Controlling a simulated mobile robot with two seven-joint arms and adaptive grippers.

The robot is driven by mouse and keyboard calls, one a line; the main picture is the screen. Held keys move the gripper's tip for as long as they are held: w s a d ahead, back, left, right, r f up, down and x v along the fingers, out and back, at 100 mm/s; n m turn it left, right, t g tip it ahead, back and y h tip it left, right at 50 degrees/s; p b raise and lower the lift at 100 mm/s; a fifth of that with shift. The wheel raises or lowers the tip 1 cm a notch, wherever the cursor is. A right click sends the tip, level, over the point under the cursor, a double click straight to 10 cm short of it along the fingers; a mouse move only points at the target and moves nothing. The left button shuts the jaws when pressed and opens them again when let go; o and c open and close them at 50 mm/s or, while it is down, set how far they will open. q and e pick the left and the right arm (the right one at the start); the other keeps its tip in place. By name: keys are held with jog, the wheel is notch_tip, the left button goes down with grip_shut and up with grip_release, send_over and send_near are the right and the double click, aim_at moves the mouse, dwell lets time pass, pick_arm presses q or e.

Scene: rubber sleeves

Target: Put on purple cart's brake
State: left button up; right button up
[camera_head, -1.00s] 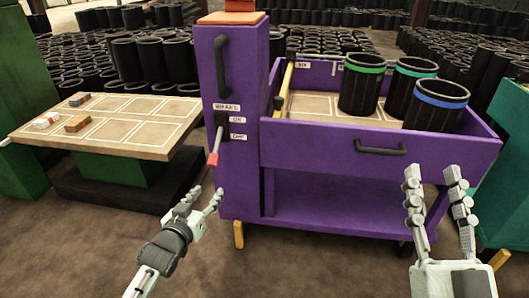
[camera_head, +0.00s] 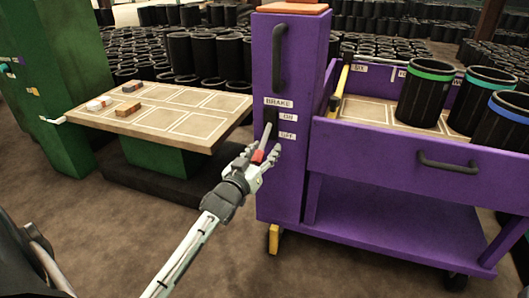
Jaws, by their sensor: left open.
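The purple cart (camera_head: 292,190) stands right of centre. Its front post carries a BRAKE label, with ON above and OFF below beside a dark slot (camera_head: 270,117). The brake lever slants down and out from the slot, and its red tip (camera_head: 258,156) is low, below the level of the OFF label. My left gripper (camera_head: 264,160) is open at the red tip, with fingers close around or beside it. I cannot tell whether they touch it. My right gripper is out of view.
Several black sleeves with green, teal and blue bands (camera_head: 425,98) stand in the cart's tray. A low wooden table (camera_head: 170,140) with small blocks is to the left, beside a green cabinet (camera_head: 55,100). Floor is clear in front.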

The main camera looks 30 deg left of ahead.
pick_arm(q)
jog(key=shift+w, duration=0.1)
grip_shut()
dwell(0.6)
